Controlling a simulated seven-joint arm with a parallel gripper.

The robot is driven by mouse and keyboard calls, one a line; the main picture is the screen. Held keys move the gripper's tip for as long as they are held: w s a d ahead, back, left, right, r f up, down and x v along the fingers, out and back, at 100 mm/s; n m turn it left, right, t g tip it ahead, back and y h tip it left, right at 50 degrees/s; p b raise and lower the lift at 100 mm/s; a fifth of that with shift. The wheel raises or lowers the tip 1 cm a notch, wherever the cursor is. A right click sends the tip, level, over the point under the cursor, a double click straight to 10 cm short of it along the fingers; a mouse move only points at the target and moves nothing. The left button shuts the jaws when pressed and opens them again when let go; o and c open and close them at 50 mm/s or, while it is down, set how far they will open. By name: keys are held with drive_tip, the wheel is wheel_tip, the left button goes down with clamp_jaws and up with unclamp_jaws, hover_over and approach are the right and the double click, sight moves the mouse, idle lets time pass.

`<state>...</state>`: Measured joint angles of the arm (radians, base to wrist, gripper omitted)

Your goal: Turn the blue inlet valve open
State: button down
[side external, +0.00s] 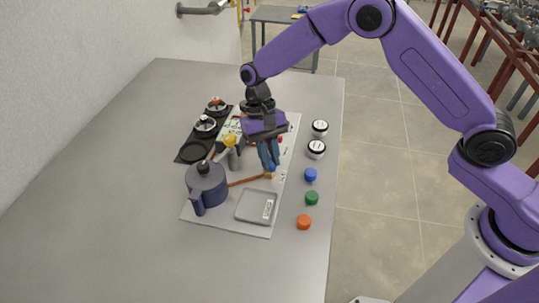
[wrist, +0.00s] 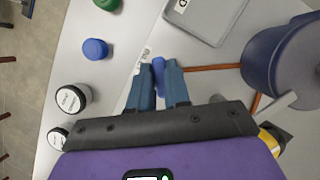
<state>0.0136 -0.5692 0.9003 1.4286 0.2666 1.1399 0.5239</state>
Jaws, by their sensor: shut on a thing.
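The blue inlet valve shows in the wrist view as a blue handle (wrist: 159,75) between my fingertips. In the side view its brass-coloured body (side external: 270,175) sits on the light panel, at the end of a copper pipe. My gripper (side external: 269,161) points down over the valve from above. Its blue-grey fingers (wrist: 159,83) are shut on the blue handle in the wrist view. The fingers hide part of the handle, so I cannot tell its exact angle.
A dark blue pot-like vessel (side external: 206,186) stands left of the valve. A grey tray (side external: 243,206) lies in front. Blue (side external: 310,175), green (side external: 312,198) and orange (side external: 304,222) caps and two white-topped jars (side external: 316,149) stand to the right. The table's left side (side external: 110,180) is clear.

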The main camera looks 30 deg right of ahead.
drive_tip(key=n+h, duration=0.2)
drive_tip(key=n, duration=0.3)
drive_tip(key=shift+n, duration=0.3)
drive_tip(key=shift+n+t+h, duration=0.35)
drive_tip(key=shift+n+h, duration=0.05)
drive_tip(key=shift+n, duration=0.75)
drive_tip(key=shift+n+t+h, duration=0.35)
drive_tip(key=shift+n+h, duration=0.05)
drive_tip(key=shift+n, duration=0.75)
drive_tip(key=c, duration=1.1)
unclamp_jaws()
drive_tip(key=shift+v, duration=8.7)
drive_tip(key=shift+a, duration=0.2)
